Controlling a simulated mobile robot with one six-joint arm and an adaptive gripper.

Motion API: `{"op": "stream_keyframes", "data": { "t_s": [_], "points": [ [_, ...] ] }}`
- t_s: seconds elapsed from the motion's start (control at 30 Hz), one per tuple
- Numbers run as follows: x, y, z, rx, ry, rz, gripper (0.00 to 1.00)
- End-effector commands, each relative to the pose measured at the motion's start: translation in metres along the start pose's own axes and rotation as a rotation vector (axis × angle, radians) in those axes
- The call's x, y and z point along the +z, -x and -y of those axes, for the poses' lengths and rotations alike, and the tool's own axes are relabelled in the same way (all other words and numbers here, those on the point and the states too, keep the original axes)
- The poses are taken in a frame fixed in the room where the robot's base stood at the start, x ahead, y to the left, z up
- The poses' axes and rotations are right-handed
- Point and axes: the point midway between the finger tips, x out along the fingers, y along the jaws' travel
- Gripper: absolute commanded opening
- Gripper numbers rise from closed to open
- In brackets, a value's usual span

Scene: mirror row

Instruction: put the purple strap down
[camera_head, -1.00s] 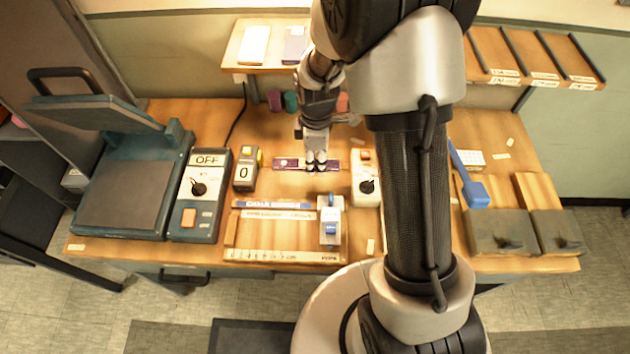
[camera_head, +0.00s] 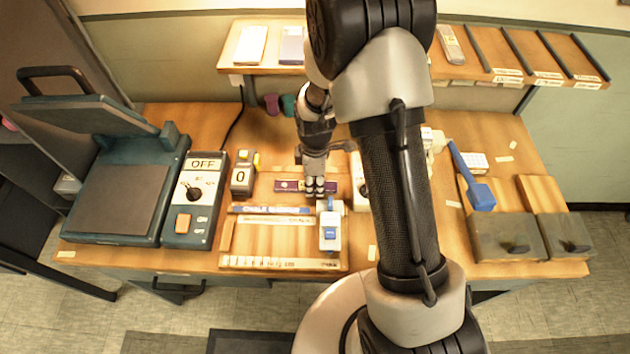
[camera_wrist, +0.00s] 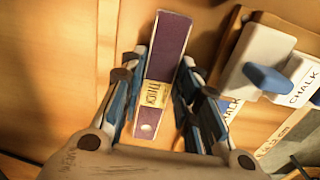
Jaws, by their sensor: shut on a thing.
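The purple strap (camera_head: 288,186) is a short flat dark purple strip with a pale label, lying crosswise at my fingertips in the head view. My gripper (camera_head: 314,188) is shut on it, over its right part. In the wrist view the purple strap (camera_wrist: 172,42) runs lengthwise between my two blue-lined fingers (camera_wrist: 162,88), with a small round hole at its near end. The fingers are at its long edges, beside the label. I cannot tell whether the strap touches the wooden surface under it.
The wooden chalk guide (camera_head: 270,221) with its white and blue slider (camera_head: 330,232) is just in front of the strap. A counter box (camera_head: 243,175) and the OFF control box (camera_head: 194,200) stand left. A blue-handled tool (camera_head: 478,188) lies right. A shelf (camera_head: 240,66) is behind.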

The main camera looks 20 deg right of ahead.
Motion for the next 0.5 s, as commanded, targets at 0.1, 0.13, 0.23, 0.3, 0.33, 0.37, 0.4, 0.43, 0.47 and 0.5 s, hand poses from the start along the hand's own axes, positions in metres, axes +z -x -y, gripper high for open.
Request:
{"op": "stream_keyframes", "data": {
  "t_s": [0.1,0.13,0.23,0.3,0.33,0.37,0.4,0.43,0.47,0.5],
  "points": [
    [0.0001,-0.0018,0.0002,-0.001,0.0,0.0,0.34],
    [0.0001,-0.0017,0.0002,-0.001,0.0,0.0,0.36],
    [0.0001,-0.0016,0.0002,-0.001,0.0,0.0,0.43],
    [0.0001,-0.0016,0.0002,-0.001,0.0,0.0,0.47],
    [0.0001,-0.0016,0.0002,-0.001,0.0,0.0,0.49],
    [0.0001,-0.0016,0.0002,-0.001,0.0,0.0,0.49],
    [0.0001,-0.0016,0.0002,-0.001,0.0,0.0,0.49],
    [0.0001,-0.0016,0.0002,-0.001,0.0,0.0,0.49],
    [0.0001,-0.0015,0.0002,-0.001,0.0,0.0,0.49],
    [0.0001,-0.0016,0.0003,-0.001,0.0,0.0,0.49]
  ]
}}
